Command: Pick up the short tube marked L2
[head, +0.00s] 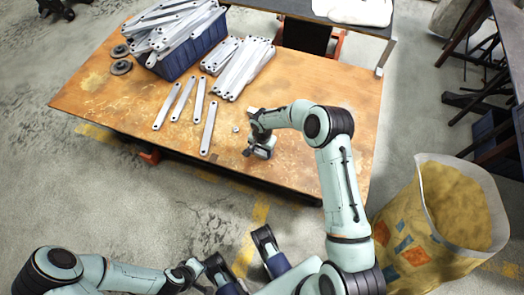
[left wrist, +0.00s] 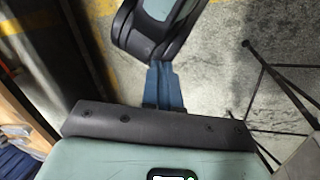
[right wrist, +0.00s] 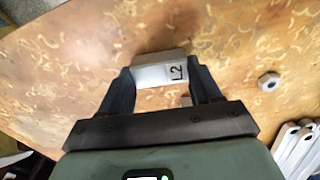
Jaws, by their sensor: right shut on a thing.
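The short tube marked L2 (right wrist: 160,72) is a pale grey piece with a black "L2" label, seen in the right wrist view. My right gripper (right wrist: 158,80) is shut on it, one dark finger at each end. In the head view my right gripper (head: 260,150) is low over the right part of the wooden table (head: 320,178); the tube is mostly hidden there. I cannot tell whether the tube touches the table. My left gripper (left wrist: 165,85) is away from the table, its blue fingers together with nothing seen between them.
A hex nut (head: 236,129) lies left of my right gripper. Several flat bars (head: 209,128) lie further left. A blue crate (head: 180,66) heaped with bars stands behind, beside another pile of bars (head: 240,66). Two dark discs (head: 121,67) lie at left. A yellow-patterned bag (head: 410,225) stands right of the table.

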